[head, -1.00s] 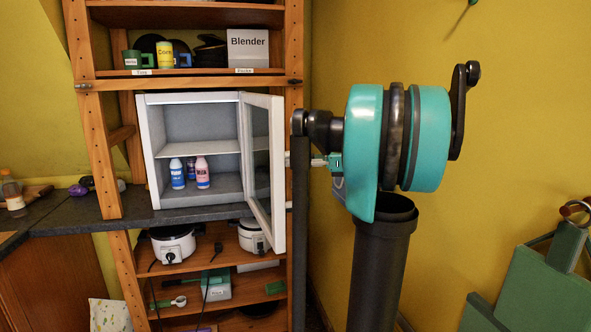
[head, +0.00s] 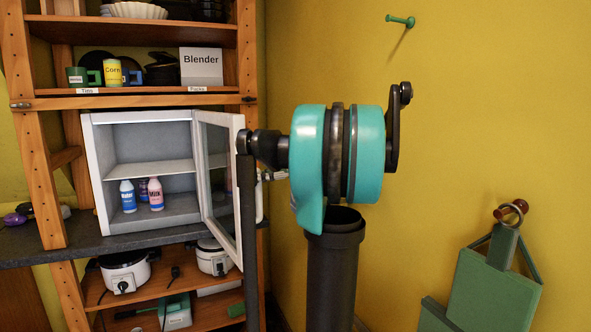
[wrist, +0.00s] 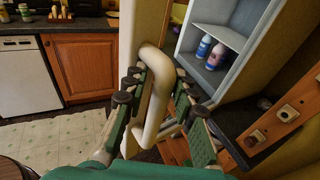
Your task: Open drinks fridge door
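The drinks fridge (head: 98,190) is a white box on the shelf counter, with its glass-paned, white-framed door (head: 226,190) standing wide open, swung out to the right. Bottles (head: 128,196) stand inside on its floor. The door's pale bar handle (wrist: 154,108) runs between my gripper's fingers in the wrist view. My gripper (wrist: 158,78) is open around the handle, with a finger on either side and gaps showing beside the bar. In the head view the gripper is mostly hidden behind the door edge and my arm.
A wooden shelf rack surrounds the fridge, with a Blender box (head: 201,68) above and white cookers (head: 124,271) below. A yellow wall is close on the right, with green boards (head: 495,285) hanging on it. Patterned floor (wrist: 70,140) lies open at left in the wrist view.

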